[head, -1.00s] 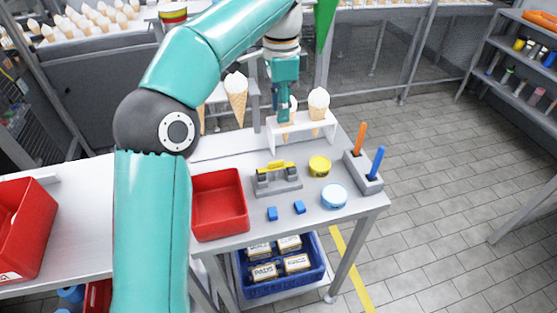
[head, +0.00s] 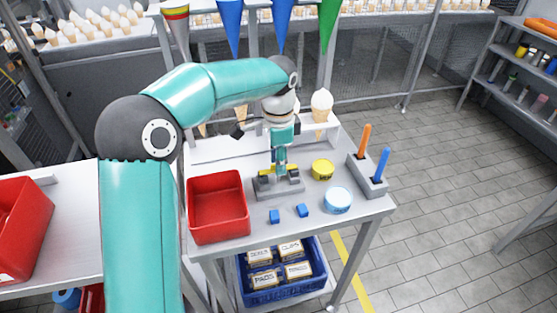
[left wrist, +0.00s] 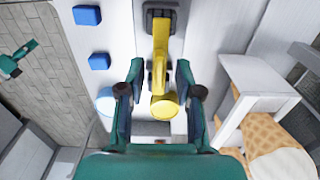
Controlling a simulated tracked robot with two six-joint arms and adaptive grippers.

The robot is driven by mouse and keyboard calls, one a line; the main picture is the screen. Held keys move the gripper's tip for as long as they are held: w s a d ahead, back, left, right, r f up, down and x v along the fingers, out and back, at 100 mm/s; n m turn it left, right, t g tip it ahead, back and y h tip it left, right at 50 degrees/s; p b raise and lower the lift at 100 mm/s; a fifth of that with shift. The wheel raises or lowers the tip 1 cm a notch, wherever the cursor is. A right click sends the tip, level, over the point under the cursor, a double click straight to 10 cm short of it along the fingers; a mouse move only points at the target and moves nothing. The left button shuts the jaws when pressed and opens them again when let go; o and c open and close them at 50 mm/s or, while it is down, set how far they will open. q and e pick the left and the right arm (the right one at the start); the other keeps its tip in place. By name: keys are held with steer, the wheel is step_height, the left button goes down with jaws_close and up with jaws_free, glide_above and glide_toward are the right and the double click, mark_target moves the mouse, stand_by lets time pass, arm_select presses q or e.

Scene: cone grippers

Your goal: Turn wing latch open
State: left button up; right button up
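The wing latch has a grey base (head: 292,188) on the table, with a yellow wing (left wrist: 160,45) on top. In the head view my left gripper (head: 279,169) points down over the latch and hides much of the wing. In the left wrist view the left gripper (left wrist: 159,70) is open, with one finger on each side of the yellow wing. Small gaps show between the fingers and the wing. The wing runs along the length of the base. A teal part with a dark tip, likely my right gripper (left wrist: 18,60), shows at the left edge of the wrist view.
A yellow jar (head: 322,170) and a light blue jar (head: 338,199) stand right of the latch. Blue blocks (head: 302,210) lie in front. A red tray (head: 218,234) is at left, a holder (head: 372,182) with orange and blue sticks at right. A white cone rack (head: 322,140) stands behind.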

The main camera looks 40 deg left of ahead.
arm_select(q)
jaws_close()
steer(key=shift+n, duration=0.3)
stand_by(0.3)
steer(key=shift+n+p, duration=0.4)
steer(key=shift+n, duration=0.8)
steer(key=n, duration=0.3)
steer(key=shift+n, duration=0.3)
steer(key=n, duration=0.5)
steer(key=shift+p, duration=0.4)
steer(key=n, duration=0.6)
steer(key=shift+n, duration=0.3)
